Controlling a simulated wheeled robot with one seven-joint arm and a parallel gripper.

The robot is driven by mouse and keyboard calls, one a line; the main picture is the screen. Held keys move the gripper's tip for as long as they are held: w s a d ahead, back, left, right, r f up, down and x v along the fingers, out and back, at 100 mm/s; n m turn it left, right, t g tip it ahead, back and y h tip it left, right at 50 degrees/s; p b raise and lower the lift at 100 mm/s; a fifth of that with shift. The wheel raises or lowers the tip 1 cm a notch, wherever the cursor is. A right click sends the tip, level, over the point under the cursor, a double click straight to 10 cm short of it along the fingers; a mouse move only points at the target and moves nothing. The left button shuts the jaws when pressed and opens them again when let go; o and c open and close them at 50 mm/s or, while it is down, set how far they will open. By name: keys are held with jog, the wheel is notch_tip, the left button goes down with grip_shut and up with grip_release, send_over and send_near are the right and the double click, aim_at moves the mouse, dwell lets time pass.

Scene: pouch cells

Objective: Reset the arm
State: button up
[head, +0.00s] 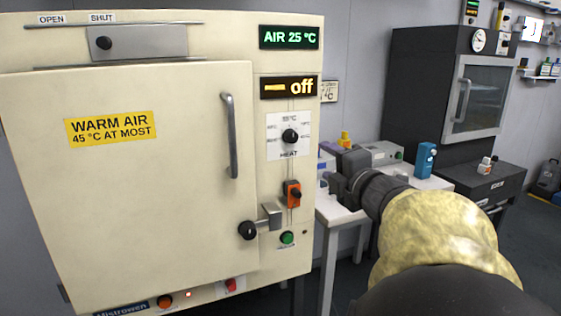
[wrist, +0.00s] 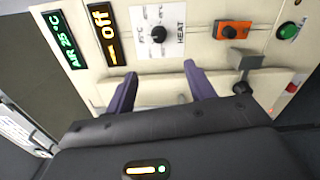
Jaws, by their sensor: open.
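My gripper (head: 337,170) is at the end of my arm, in front of the right side of a cream warm-air cabinet, in the head view. In the wrist view my gripper (wrist: 158,85) shows two purple fingers spread apart with nothing between them. The fingers point toward the cabinet's control panel. The cabinet door (head: 150,190) appears shut, with a vertical handle (head: 230,135) and a latch lever with a black knob (head: 248,230). The cabinet displays read "AIR 25 °C" and "off".
The panel carries a heat dial (head: 290,136), an orange switch (head: 292,194) and a green button (head: 287,238). Behind my arm is a white table (head: 335,213) with several items, including a blue device (head: 426,160). A dark oven (head: 425,85) stands at the right.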

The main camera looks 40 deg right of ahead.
jog(key=shift+w, duration=0.1)
dwell(0.3)
jog(key=w+a+f+m+g, duration=0.4)
jog(key=a+f+m, duration=0.2)
jog(key=f, duration=0.4)
jog(key=w+a+f+m+g, duration=0.35)
jog(key=a+f+m, duration=0.25)
jog(key=f, duration=0.4)
jog(key=s+a+f+m+g+y, duration=0.25)
jog(key=s+a+f+g, duration=0.2)
jog(key=a+f, duration=0.35)
jog(key=s+a+f+m+g+y, duration=0.25)
jog(key=s+a+f, duration=0.4)
jog(key=a, duration=0.35)
notch_tip(320, 180, up, 31)
jog(key=h+p, duration=0.1)
jog(key=p, duration=3)
jog(key=shift+w+d, duration=0.15)
jog(key=shift+d, duration=0.1)
jog(key=shift+r+g, duration=0.1)
jog(key=shift+g, duration=0.15)
jog(key=shift+w, duration=0.1)
